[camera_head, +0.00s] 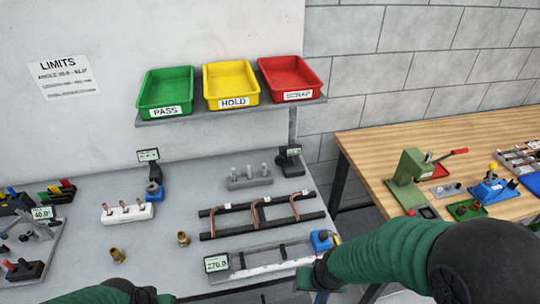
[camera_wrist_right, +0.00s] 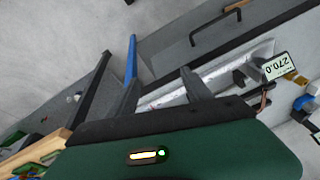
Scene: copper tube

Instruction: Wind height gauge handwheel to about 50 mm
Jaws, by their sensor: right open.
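Two upright display stands are at the back of the grey bench: one with a blue part at its foot (camera_head: 153,190) at the back left, and a dark one (camera_head: 290,160) under the shelf's right end. I cannot tell for sure which is the height gauge; no handwheel is clear, and both readouts are too small to read. My right gripper (camera_head: 318,278) is at the bench's front edge, beside the long gauge reading 270.0; in the wrist view it is open and empty (camera_wrist_right: 161,75). My left gripper (camera_head: 142,291) shows only partly at the bottom edge, its fingers unclear.
The long gauge (camera_head: 270,262) lies along the front. A black rack (camera_head: 262,215) with copper tubes stands behind it. Brass fittings (camera_head: 183,238) and a white block (camera_head: 127,213) are left of it. Green, yellow and red bins (camera_head: 231,84) sit on the shelf. A wooden table (camera_head: 365,150) is right.

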